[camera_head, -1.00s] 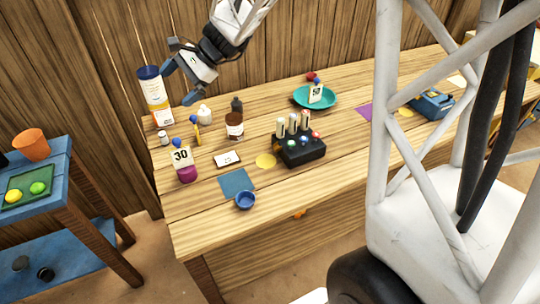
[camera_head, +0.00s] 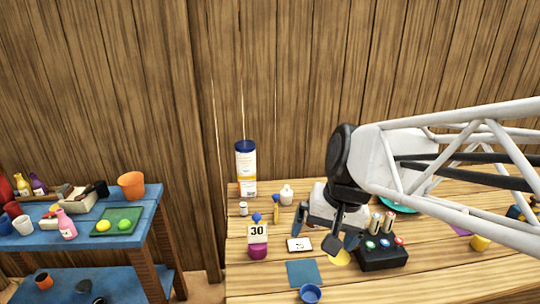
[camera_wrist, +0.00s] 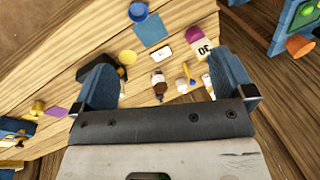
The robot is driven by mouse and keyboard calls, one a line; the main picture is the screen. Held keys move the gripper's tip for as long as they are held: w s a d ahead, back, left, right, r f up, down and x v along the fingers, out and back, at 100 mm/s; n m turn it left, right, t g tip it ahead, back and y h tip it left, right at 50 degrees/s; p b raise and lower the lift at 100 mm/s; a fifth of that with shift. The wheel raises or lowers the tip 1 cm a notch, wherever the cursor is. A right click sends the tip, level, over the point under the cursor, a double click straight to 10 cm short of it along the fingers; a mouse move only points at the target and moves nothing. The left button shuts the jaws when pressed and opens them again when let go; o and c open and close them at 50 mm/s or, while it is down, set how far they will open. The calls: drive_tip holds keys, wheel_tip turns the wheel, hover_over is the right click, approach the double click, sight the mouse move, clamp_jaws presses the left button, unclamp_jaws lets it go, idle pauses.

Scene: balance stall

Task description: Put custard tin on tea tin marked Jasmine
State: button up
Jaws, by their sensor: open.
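A tall cylinder with a dark blue lid, white body and yellowish band (camera_head: 245,160) stands upright at the back left of the wooden table. It may be the custard tin, but its print is too small to read. A whitish part with a reddish mark (camera_head: 248,188) shows at its foot; I cannot tell whether this is a separate thing. I can read no Jasmine mark anywhere. My gripper (camera_head: 346,242) is open and empty over the middle of the table, right of the cylinder and apart from it. Its open fingers also show in the wrist view (camera_wrist: 165,80).
A white bottle (camera_head: 286,195), a "30" card (camera_head: 257,233) on a purple base, a small white card (camera_head: 299,244), a blue square (camera_head: 303,273) and a blue cup (camera_head: 310,293) stand or lie left of a black button block (camera_head: 382,256). A blue side table (camera_head: 150,205) is left.

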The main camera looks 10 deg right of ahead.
drive_tip(key=s+d+f+n+t+h, duration=0.1)
drive_tip(key=s+d+n+h, duration=0.1)
drive_tip(key=s, duration=0.4)
drive_tip(key=shift+s+d+n+h, duration=0.3)
drive_tip(key=shift+s+d+n, duration=0.1)
drive_tip(key=shift+d, duration=0.15)
